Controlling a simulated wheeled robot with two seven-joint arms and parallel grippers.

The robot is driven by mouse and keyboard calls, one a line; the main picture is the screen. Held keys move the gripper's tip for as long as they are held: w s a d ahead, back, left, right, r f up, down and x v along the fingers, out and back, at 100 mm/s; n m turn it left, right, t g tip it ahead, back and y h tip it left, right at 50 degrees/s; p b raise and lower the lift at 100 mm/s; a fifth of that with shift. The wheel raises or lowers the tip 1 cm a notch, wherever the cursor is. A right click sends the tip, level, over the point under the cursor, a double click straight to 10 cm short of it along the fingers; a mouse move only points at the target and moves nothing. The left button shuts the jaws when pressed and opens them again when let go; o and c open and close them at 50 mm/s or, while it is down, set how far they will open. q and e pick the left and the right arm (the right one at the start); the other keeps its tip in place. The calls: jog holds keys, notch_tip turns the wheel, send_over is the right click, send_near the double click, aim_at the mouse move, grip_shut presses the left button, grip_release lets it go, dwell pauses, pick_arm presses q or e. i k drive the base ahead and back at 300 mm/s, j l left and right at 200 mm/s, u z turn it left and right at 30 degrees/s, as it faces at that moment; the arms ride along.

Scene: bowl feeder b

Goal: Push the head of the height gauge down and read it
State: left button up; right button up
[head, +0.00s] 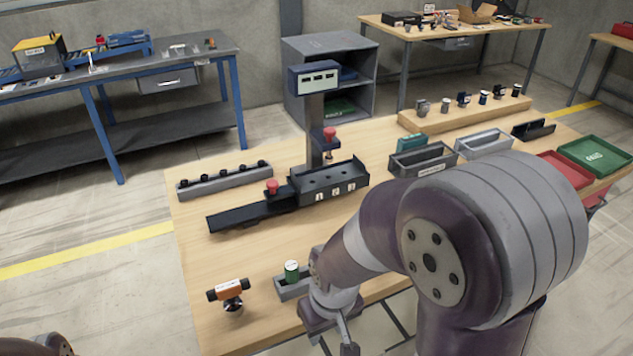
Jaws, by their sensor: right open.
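The display values are too small to read. My right gripper (337,343) is open at the table's front edge, low in the picture, well apart from the gauge. I see nothing held in it; its fingertips are partly cut off. My left gripper is not in view.
A dark slide with a red knob (272,187) joins the block's left. A grey rail (224,182) with several pegs lies behind it. Grey bins (423,160) and red and green trays lie right.

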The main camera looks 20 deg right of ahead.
aim_at(326, 140)
jog(key=u, duration=0.3)
jog(key=l+u, duration=0.3)
jog(key=k+l+u, duration=0.15)
jog(key=l+u, duration=0.2)
jog(key=k+l+u, duration=0.15)
jog(key=l+u, duration=0.15)
jog(key=l, duration=0.15)
jog(key=k+l+u, duration=0.15)
jog(key=l+u, duration=0.2)
jog(key=k+l, duration=0.25)
jog(key=l, duration=0.15)
jog(key=k+l, duration=0.2)
jog(key=l, duration=0.15)
jog(key=k+l, duration=0.25)
jog(key=l, duration=0.15)
jog(key=u, duration=0.05)
